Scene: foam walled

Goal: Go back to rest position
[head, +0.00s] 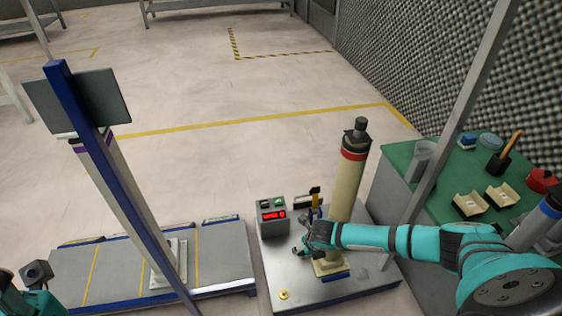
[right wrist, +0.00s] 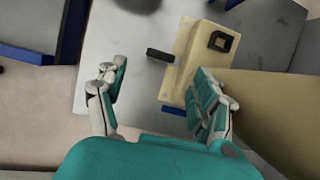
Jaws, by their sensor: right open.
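My right gripper (head: 312,238) reaches in from the right over the metal work plate, just left of the lower end of a tall beige cylinder (head: 346,190). In the right wrist view my right gripper (right wrist: 160,85) has its two fingers wide apart with nothing between them. The beige block (right wrist: 205,50) under the cylinder and the cylinder (right wrist: 270,105) show on the right there. The right finger overlaps the block in the picture; I cannot tell whether they touch. A teal part of my left arm shows at the lower left of the head view; its fingers are not visible.
The metal plate (head: 285,262) carries a box with a red display (head: 272,216). A grey conveyor (head: 220,255) with a blue post (head: 110,150) stands left. A green table (head: 440,195) with beige holders (head: 468,204) and tools stands right, behind a grey post.

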